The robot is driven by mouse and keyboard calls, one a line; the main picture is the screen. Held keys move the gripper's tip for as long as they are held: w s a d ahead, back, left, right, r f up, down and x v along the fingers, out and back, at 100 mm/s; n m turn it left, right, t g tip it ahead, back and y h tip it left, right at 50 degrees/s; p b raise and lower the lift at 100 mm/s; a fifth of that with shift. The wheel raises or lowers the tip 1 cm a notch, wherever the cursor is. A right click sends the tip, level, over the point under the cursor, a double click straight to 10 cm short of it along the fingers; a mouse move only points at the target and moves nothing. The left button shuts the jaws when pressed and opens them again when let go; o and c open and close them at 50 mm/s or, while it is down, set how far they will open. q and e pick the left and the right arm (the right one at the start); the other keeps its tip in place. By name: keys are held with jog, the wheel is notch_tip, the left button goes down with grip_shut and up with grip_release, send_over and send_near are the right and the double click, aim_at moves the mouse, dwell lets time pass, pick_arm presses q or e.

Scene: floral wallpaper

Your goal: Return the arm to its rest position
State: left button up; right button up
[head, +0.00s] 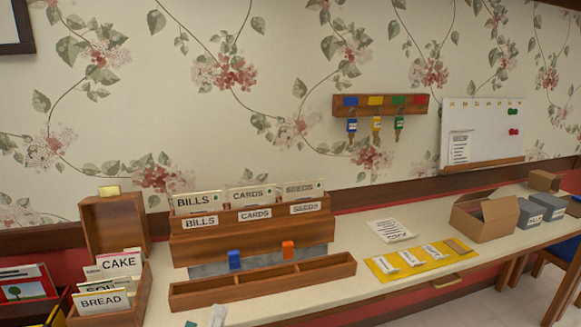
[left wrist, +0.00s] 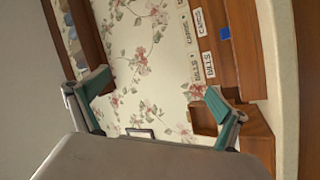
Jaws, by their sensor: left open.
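My left gripper (left wrist: 159,92) shows in the left wrist view with its two teal-padded fingers spread wide and nothing between them. Beyond the fingers are the floral wallpaper and, at the right of that view, the wooden card holder (left wrist: 244,50), seen turned on its side. In the head view a small teal bit shows at the bottom edge; I cannot tell for sure that it is a fingertip. My right gripper is in neither view.
On the counter (head: 345,285) stand the letter holder (head: 250,220), a long divided wooden tray (head: 265,287), a recipe box (head: 115,222), a yellow mat (head: 440,268) and an open cardboard box (head: 488,222). A key rack (head: 362,106) and whiteboard (head: 490,120) hang on the wall.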

pick_arm(q)
jog(key=s+d+f+m+g+h, duration=0.1)
jog(key=s+f+m+g, duration=0.3)
jog(key=f, duration=0.5)
jog(key=s+d+f+m+g+h, duration=0.1)
jog(key=f+m+g+h, duration=0.1)
jog(key=f+m, duration=0.5)
jog(key=s+a+f+m+g+y, duration=0.1)
jog(key=s+a+f+g, duration=0.2)
jog(key=f, duration=0.6)
jog(key=s+a+f+m+g+y, duration=0.1)
jog(key=s+a+f+m+g, duration=0.1)
jog(key=s+f, duration=0.5)
jog(key=shift+s+a+f+g+y, duration=0.4)
jog(key=shift+f+g, duration=0.1)
jog(key=shift+f, duration=0.35)
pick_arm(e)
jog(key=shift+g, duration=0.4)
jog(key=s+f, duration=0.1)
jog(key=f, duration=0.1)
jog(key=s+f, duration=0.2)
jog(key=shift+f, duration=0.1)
pick_arm(q)
jog(key=shift+w, duration=0.1)
